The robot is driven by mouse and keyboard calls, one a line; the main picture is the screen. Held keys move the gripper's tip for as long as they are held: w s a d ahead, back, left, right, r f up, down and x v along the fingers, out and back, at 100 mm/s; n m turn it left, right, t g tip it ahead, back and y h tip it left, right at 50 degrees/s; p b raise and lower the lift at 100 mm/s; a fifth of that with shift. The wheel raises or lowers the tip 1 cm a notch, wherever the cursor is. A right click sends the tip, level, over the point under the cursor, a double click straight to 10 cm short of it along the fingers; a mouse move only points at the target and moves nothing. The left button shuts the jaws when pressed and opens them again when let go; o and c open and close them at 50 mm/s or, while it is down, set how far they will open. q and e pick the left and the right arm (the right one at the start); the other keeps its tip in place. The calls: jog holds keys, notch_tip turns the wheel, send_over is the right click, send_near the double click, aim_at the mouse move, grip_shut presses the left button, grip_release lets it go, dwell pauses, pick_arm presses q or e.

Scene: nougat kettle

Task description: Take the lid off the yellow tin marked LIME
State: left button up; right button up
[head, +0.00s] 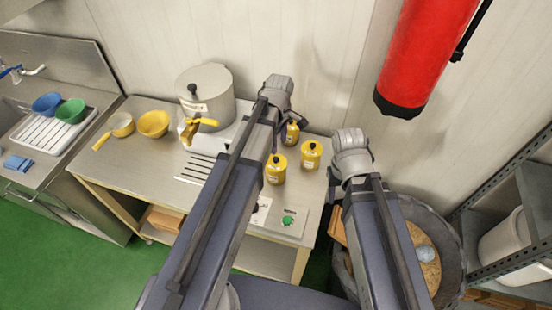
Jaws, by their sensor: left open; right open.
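Three small yellow tins with dark-knobbed lids stand at the right of the steel table: a rear tin (293,134), a front tin (276,173) and a right tin (311,157). Their labels are too small to read, so I cannot tell which is LIME. All three lids appear on. My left gripper (290,108) is open near the wall, above and behind the rear tin, partly hidden by its own wrist. My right gripper (347,174) is open to the right of the right tin, mostly hidden by its arm. I see nothing held in either.
A large steel kettle (208,88) and a yellow-handled piece (202,122) are left of my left arm. Yellow bowls (153,123) stand further left. A red cylinder (425,50) hangs at upper right. A round bin (440,235) and shelving (505,185) are right.

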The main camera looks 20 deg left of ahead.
aim_at(276, 159)
pick_arm(q)
jog(key=shift+f+b, duration=1.45)
jog(key=f+b, duration=0.5)
jog(key=shift+s+a+f, duration=0.1)
jog(key=shift+s+a, duration=0.05)
jog(key=shift+a, duration=0.2)
grip_shut()
